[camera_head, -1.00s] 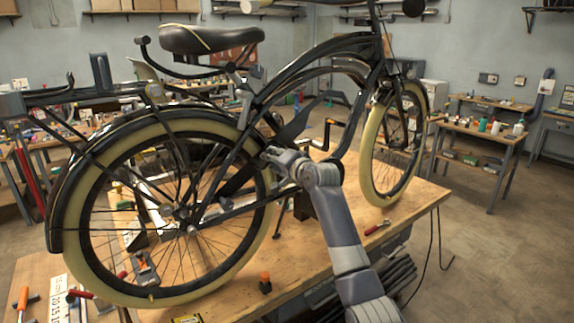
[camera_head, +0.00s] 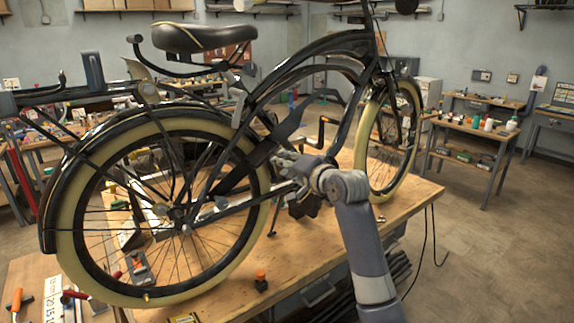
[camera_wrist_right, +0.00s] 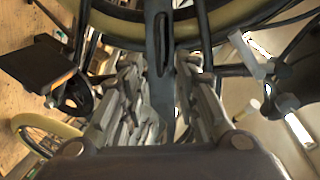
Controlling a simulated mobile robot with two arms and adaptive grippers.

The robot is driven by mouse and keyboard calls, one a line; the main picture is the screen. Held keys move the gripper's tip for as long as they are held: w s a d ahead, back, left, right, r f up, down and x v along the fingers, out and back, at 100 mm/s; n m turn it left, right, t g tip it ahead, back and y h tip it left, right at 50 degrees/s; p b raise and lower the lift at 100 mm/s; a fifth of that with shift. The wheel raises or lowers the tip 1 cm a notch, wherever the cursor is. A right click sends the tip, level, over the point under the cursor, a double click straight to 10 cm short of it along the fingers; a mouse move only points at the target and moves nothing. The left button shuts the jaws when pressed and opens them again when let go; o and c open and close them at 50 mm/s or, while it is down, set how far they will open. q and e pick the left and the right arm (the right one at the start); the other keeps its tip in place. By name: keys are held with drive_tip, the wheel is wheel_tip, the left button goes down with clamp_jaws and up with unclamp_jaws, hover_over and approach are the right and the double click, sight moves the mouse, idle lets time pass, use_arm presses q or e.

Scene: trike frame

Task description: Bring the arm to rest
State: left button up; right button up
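My right arm (camera_head: 368,250) comes up from the lower right of the head view. Its gripper (camera_head: 285,163) is beside the lower middle of the dark bicycle frame (camera_head: 300,72), near the crank and just right of the rear wheel (camera_head: 262,222). In the right wrist view the two jointed fingers of the gripper (camera_wrist_right: 170,85) stand apart, with a dark slotted bar (camera_wrist_right: 160,40) showing between and beyond them. I see no object clearly gripped, and contact with the frame cannot be told. My left gripper is not in view.
The bicycle stands on a wooden workbench (camera_head: 300,256). An orange-topped item (camera_head: 261,281) and hand tools (camera_head: 75,296) lie near its front edge. The front wheel (camera_head: 388,140) is beyond my arm. Another bench (camera_head: 470,135) stands at right, with open floor before it.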

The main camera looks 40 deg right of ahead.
idle(0.4)
drive_tip(key=s+a+f+n+g+b, duration=0.1)
drive_tip(key=a+f+n+g, duration=0.15)
drive_tip(key=f, duration=1.75)
drive_tip(key=s+a+f+n+g+b, duration=0.1)
drive_tip(key=a+f+g+b, duration=0.15)
drive_tip(key=f, duration=1.75)
drive_tip(key=s+a+f+n+g, duration=0.1)
drive_tip(key=s+f+g, duration=0.1)
drive_tip(key=s+f, duration=0.45)
drive_tip(key=s+a+f+n+g, duration=0.1)
drive_tip(key=s+f+n, duration=0.15)
drive_tip(key=f, duration=0.75)
drive_tip(key=s+a+f+n+g+b, duration=0.15)
drive_tip(key=s+a+f, duration=0.25)
drive_tip(key=s+f, duration=0.75)
drive_tip(key=s+a+f+n+g, duration=0.2)
drive_tip(key=s+a+f+g, duration=0.1)
drive_tip(key=s+f, duration=0.8)
drive_tip(key=s+a+f+n+g, duration=0.1)
drive_tip(key=s+a+f+n, duration=0.1)
drive_tip(key=s, duration=1)
drive_tip(key=s+a+f+n+g+y+b, duration=0.1)
drive_tip(key=s+a+f, duration=0.3)
drive_tip(key=s, duration=0.9)
drive_tip(key=shift+s+f+n, duration=0.15)
drive_tip(key=shift+f+n, duration=0.2)
drive_tip(key=shift+n, duration=0.4)
drive_tip(key=shift+g, duration=0.25)
